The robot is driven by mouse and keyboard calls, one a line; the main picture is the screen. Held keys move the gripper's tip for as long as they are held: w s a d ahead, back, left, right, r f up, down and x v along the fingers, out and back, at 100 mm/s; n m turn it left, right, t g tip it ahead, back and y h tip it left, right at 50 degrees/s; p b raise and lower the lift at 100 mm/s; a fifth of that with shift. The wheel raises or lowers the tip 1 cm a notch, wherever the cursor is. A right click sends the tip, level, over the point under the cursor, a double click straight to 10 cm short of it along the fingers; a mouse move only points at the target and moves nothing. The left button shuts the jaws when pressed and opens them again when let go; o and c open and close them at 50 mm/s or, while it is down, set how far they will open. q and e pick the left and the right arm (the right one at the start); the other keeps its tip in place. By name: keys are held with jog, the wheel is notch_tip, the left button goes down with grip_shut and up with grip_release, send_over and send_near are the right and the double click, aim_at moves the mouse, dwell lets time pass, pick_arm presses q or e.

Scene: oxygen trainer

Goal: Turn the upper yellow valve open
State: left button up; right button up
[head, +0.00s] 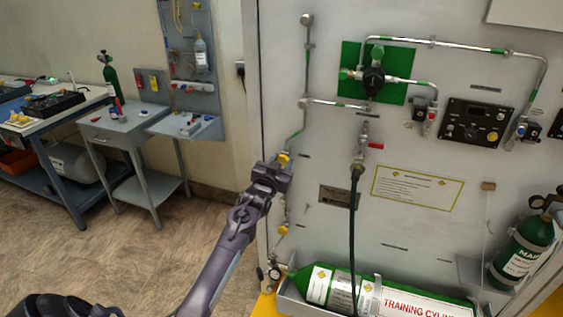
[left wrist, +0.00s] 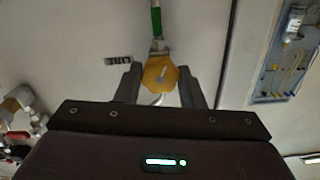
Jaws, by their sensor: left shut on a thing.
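The upper yellow valve (head: 284,157) sits on the thin vertical pipe at the left of the white panel. My left gripper (head: 279,163) is right at it and hides part of it in the head view. In the left wrist view the yellow valve knob (left wrist: 160,74) lies between the two fingers of my left gripper (left wrist: 159,84), which is shut on it. A green-banded pipe (left wrist: 156,20) runs up from the knob. A lower yellow valve (head: 283,230) sits on the same pipe below my gripper. My right gripper is not in view.
The panel also holds a red-handled valve (head: 375,146) with a black hose (head: 353,230), and a green block with a regulator (head: 373,80). A green training cylinder (head: 400,303) lies in a cradle below. Tables (head: 128,126) stand at the left; the floor between is clear.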

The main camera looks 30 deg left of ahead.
pick_arm(q)
jog(key=n, duration=0.4)
jog(key=shift+f+n+p, duration=0.1)
jog(key=shift+n+p, duration=0.2)
jog(key=shift+n, duration=0.1)
dwell(0.4)
jog(key=o, duration=1)
jog(key=b+v, duration=0.1)
jog(key=v, duration=0.6)
jog(key=shift+s, duration=0.4)
jog(key=shift+d, duration=0.1)
